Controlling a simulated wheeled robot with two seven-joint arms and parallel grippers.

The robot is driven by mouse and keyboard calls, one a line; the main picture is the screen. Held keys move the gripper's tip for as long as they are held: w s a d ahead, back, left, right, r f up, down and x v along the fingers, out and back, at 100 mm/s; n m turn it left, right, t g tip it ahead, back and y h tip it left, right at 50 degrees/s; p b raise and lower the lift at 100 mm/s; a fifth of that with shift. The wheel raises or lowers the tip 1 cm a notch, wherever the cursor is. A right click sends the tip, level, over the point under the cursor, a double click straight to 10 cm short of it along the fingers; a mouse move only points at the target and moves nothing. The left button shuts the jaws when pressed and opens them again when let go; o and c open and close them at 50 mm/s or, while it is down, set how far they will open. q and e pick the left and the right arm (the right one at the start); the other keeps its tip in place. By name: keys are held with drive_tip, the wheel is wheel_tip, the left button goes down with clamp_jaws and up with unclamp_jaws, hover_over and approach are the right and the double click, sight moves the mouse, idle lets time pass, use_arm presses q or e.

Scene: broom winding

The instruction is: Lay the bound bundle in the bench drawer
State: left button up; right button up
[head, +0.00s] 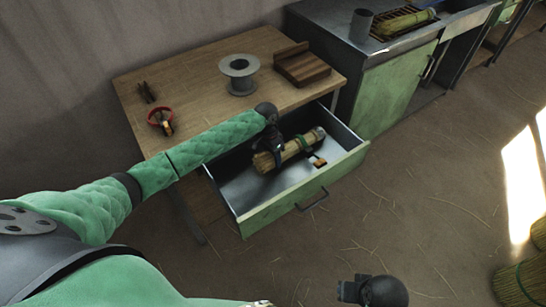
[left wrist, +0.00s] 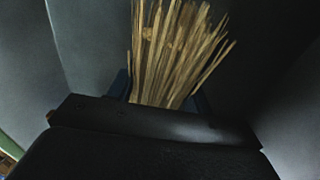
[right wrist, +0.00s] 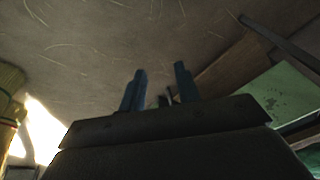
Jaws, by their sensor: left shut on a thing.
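The bound bundle (head: 290,150) of straw, with a green band near its right end, is in or just above the open bench drawer (head: 293,199). Whether it touches the drawer floor I cannot tell. My left gripper (head: 272,150) reaches into the drawer and is shut on the bundle. In the left wrist view the straw ends (left wrist: 172,50) fan out beyond the gripper, whose fingers are mostly hidden. My right gripper (right wrist: 160,90) is empty, its two fingers apart, above the floor; only part of it shows at the bottom of the head view.
A small orange-and-dark item (head: 318,161) is in the drawer. A green cabinet (head: 388,95) stands right of the bench. Straw bundles stand on the floor at right.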

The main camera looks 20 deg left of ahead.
use_arm(q)
drive_tip(key=o, duration=1)
drive_tip(key=shift+o, duration=0.2)
drive_tip(key=shift+s, duration=0.1)
use_arm(e)
drive_tip(key=shift+d, duration=0.25)
use_arm(q)
drive_tip(key=shift+f, duration=0.1)
use_arm(e)
drive_tip(key=shift+w+a, duration=0.1)
use_arm(q)
drive_tip(key=shift+r, duration=0.35)
drive_tip(key=b+v, duration=0.1)
drive_tip(key=v, duration=0.5)
drive_tip(key=shift+v, duration=0.75)
use_arm(e)
drive_tip(key=shift+w+a+f+t, duration=0.15)
drive_tip(key=shift+a+f+t, duration=0.15)
drive_tip(key=shift+a+f, duration=0.45)
drive_tip(key=shift+f, duration=0.1)
